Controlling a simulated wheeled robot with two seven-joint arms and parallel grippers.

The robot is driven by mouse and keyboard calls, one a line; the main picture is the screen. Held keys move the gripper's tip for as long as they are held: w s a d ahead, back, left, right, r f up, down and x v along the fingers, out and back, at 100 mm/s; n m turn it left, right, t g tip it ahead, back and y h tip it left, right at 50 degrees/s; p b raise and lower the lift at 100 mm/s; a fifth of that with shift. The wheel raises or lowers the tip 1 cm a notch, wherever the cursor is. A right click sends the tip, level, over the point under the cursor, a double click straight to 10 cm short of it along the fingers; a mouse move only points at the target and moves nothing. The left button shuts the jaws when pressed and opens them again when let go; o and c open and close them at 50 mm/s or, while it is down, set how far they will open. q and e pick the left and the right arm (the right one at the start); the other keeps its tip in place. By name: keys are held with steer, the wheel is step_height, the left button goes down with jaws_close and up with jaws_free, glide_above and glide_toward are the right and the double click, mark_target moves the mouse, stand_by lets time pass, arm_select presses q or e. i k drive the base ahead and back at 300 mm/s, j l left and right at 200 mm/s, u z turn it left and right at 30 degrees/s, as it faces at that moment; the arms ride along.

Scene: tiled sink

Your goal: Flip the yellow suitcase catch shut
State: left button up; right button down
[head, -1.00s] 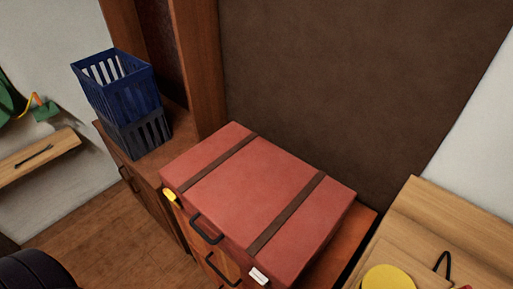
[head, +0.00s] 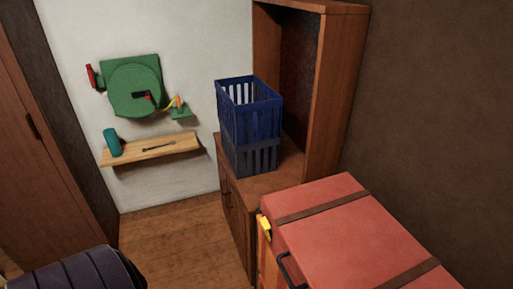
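The red suitcase (head: 350,232) lies flat and looks closed on a wooden cabinet at the lower right, with brown straps across its lid. Its near and right parts are cut off by the picture edge. The yellow catch (head: 265,227) is on the suitcase's front side near its left corner. It appears to stick out from the side, but it is too small to tell its exact angle. The dark handle (head: 286,268) is farther along the same side. Neither of my grippers is in view.
A blue slatted basket (head: 249,112) sits on a dark crate (head: 250,157) on the cabinet beyond the suitcase. A wall shelf (head: 150,149) holds a teal cylinder (head: 112,142), below a green hose reel (head: 134,88). The wooden floor (head: 175,235) left of the cabinet is clear.

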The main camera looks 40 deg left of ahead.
mark_target(265, 229)
steer(key=k+j+u, duration=0.15)
steer(key=u, duration=0.95)
